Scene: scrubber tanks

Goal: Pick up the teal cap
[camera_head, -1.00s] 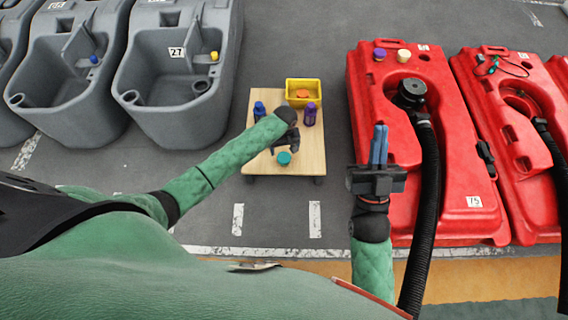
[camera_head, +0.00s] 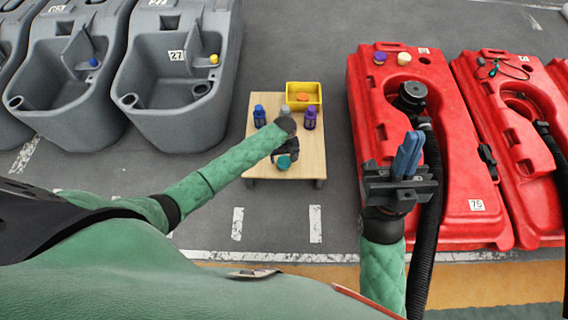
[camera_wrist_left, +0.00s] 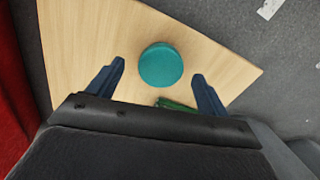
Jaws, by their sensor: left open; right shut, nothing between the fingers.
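The teal cap (camera_head: 284,162) lies on the near part of a small wooden table (camera_head: 262,169). In the left wrist view the round teal cap (camera_wrist_left: 161,65) sits ahead of and between the two blue fingers. My left gripper (camera_head: 286,156) is over the cap, partly covering it in the head view. In the left wrist view my left gripper (camera_wrist_left: 160,80) is open, with nothing held. My right gripper (camera_head: 408,154) is shut and empty, in front of the red tank.
A blue bottle (camera_head: 259,117), a grey-capped bottle (camera_head: 285,109) and a purple bottle (camera_head: 310,118) stand on the table. Behind them is a yellow bin (camera_head: 304,89) with an orange item inside. A red tank (camera_head: 370,110) stands to the right, a grey tank (camera_head: 180,110) to the left.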

